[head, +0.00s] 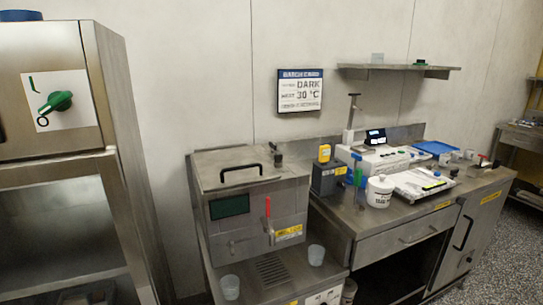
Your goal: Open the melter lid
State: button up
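The melter (255,226) is a steel box at the middle left in the head view. Its flat lid (212,170) lies shut on top. A black arched lid handle (241,170) stands on the lid. The melter's front has a dark green display (230,207), a red lever (268,210) and a yellow label. My gripper is not in view.
Translucent cups (230,287) (316,254) stand on the ledge below the melter. A steel counter (395,215) with instruments and a white tub (380,191) adjoins on the right. A tall steel cabinet (130,130) with a green knob (60,101) stands at left.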

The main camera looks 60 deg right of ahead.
aim_at(231, 159)
jog(key=z, duration=0.8)
